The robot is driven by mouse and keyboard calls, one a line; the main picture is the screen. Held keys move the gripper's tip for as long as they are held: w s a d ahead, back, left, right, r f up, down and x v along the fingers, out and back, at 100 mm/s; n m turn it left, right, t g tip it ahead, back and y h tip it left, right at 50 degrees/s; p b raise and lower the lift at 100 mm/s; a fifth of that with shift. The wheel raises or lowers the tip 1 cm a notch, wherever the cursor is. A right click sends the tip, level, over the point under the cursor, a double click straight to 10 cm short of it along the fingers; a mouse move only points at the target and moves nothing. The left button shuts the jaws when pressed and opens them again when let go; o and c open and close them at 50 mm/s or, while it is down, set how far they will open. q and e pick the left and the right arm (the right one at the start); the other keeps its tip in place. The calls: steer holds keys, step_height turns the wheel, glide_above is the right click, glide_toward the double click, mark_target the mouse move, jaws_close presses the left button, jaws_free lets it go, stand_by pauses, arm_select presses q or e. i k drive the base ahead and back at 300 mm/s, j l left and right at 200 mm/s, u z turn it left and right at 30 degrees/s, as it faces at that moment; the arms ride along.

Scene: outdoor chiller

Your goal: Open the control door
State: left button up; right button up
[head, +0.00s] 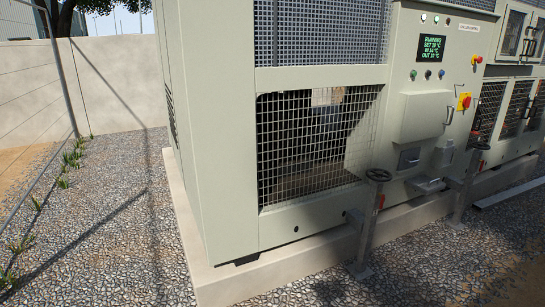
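The control section (405,60) of a pale grey-green chiller stands right of centre in the head view. It carries a dark screen (431,48) with green text, indicator lights, small buttons and a label. Below the screen is a raised pale panel (422,115) with a thin handle (448,116) at its right. I cannot tell which of these panels is the control door, and no door stands clearly open. Neither of my grippers is in view.
A mesh grille (310,145) covers the left part. Open gravel (95,240) lies left, bounded by a wire fence and wall.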

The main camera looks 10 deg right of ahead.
mark_target(427, 115)
steer(key=i+z, duration=0.5)
steer(key=i, duration=0.15)
steer(key=i+j+z, duration=0.2)
steer(key=i+z, duration=0.25)
steer(key=i, duration=0.2)
steer(key=i+l+z, duration=0.25)
steer(key=i+z, duration=0.15)
steer(key=i, duration=0.55)
steer(key=i+j+z, duration=0.1)
steer(key=i+z, duration=0.3)
steer(key=i, duration=0.6)
